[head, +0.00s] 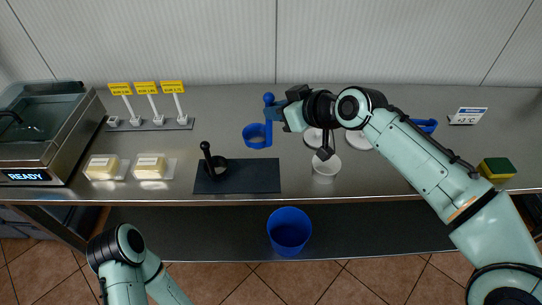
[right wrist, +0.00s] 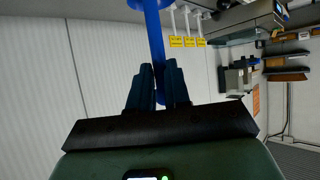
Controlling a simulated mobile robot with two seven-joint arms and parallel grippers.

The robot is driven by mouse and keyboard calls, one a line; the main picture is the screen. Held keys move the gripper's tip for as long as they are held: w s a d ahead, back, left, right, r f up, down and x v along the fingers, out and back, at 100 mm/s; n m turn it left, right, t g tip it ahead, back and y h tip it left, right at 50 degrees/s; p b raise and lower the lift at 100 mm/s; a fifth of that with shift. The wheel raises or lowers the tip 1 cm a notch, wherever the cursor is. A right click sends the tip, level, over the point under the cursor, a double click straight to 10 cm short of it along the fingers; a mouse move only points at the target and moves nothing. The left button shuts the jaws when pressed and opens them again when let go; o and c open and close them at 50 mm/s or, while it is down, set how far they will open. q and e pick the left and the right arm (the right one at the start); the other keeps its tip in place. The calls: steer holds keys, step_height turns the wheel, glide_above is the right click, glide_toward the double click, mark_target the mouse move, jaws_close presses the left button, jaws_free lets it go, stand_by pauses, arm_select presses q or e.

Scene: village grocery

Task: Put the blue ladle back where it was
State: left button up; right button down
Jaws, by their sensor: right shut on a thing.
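The blue ladle (head: 256,135) is upright in the head view, its cup low and its handle rising to a round knob. My right gripper (head: 277,110) is shut on its handle, coming from the right. The cup appears just above the counter; I cannot tell if it touches. In the right wrist view the blue handle (right wrist: 155,40) runs between the two dark fingers (right wrist: 158,90). A dark mat (head: 262,176) lies in front of the ladle, with a black ladle (head: 212,165) standing on its left part. Of my left arm only links show; its gripper is out of view.
A white cup (head: 326,170) stands right of the mat, with white dishes behind it, partly under my right arm. Two butter-like blocks (head: 102,167) and yellow-topped signs (head: 146,88) are left. A blue bin (head: 289,229) is below the counter's front edge. A sponge (head: 497,167) lies right.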

step_height(320, 180, down, 13)
steer(key=b, duration=0.2)
steer(key=shift+w, duration=0.1)
steer(key=shift+f, duration=0.2)
steer(key=c, duration=1.1)
jaws_free()
steer(key=b+v, duration=0.3)
steer(key=v, duration=0.9)
steer(key=shift+r, duration=0.2)
